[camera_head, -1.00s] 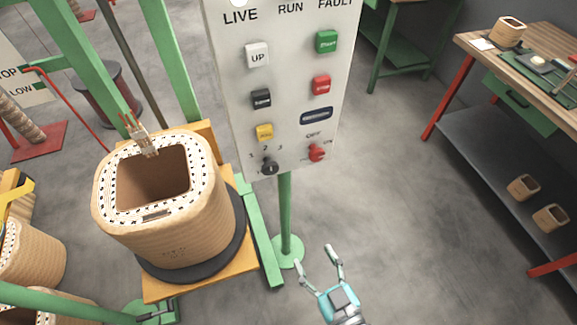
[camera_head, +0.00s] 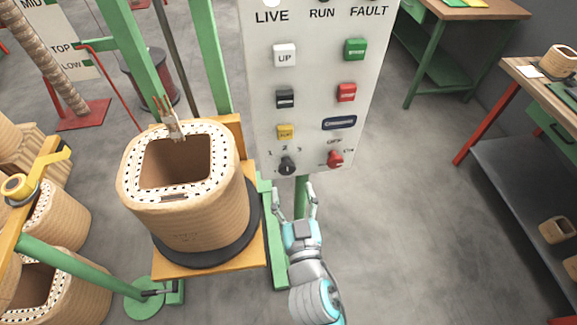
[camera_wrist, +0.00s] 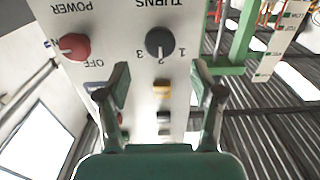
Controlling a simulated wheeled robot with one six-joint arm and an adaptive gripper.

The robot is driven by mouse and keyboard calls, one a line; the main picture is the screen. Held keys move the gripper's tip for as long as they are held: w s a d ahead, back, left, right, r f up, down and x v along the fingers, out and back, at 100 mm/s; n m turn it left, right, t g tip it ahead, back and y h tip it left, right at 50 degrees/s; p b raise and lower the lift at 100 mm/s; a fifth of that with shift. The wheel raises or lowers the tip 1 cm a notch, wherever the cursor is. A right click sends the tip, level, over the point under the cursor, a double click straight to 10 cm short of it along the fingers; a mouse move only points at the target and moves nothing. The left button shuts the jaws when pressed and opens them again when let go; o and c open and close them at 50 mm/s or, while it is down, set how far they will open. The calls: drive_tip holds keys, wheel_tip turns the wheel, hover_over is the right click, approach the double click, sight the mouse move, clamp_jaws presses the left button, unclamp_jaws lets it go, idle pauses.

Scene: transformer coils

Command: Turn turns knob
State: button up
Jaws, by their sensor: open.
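The turns knob (camera_head: 287,166) is a dark round knob at the lower left of the white control panel (camera_head: 262,110), with marks 1, 2 and 3 around it. In the wrist view the knob (camera_wrist: 159,42) sits under the label TURNS, beyond my fingertips, and its pointer line is toward the 2 mark. My gripper (camera_head: 295,192) is open and empty, just below the panel's lower edge in the head view. In the wrist view my open gripper (camera_wrist: 158,78) has a finger on either side of the knob's line, apart from it.
A red power knob (camera_head: 335,158) is right of the turns knob. Several buttons, including a yellow one (camera_head: 285,132), are above. A large wound coil (camera_head: 200,215) stands left of my gripper on an orange stand (camera_head: 185,268).

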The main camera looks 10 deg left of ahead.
sight(287, 170)
drive_tip(key=x, duration=0.7)
drive_tip(key=shift+w+a+f, duration=0.1)
drive_tip(key=shift+w+a, duration=0.05)
drive_tip(key=shift+w, duration=0.25)
drive_tip(key=c, duration=1.1)
